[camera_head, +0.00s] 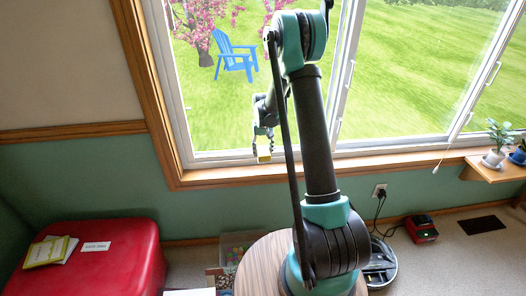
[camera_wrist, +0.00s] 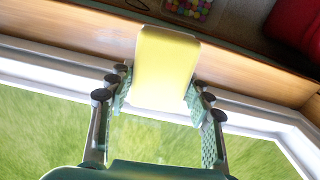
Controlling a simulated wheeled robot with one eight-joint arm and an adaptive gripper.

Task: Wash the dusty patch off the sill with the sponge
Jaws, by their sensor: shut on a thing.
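My gripper (camera_head: 263,137) is in front of the window, just above the sill (camera_head: 215,177), left of my upright arm in the head view. It is shut on the yellow sponge (camera_head: 264,158). In the wrist view the sponge (camera_wrist: 166,62) sits between the two finger pads of my gripper (camera_wrist: 158,88), and its far end overlaps the wooden sill (camera_wrist: 72,38). I cannot tell whether the sponge touches the sill.
The window frame rises right behind my gripper. A shelf (camera_head: 500,170) with potted plants stands at the right. A red padded seat (camera_head: 110,265) with booklets is at the lower left. A box of coloured balls (camera_head: 238,246) and a robot vacuum (camera_head: 381,265) are on the floor.

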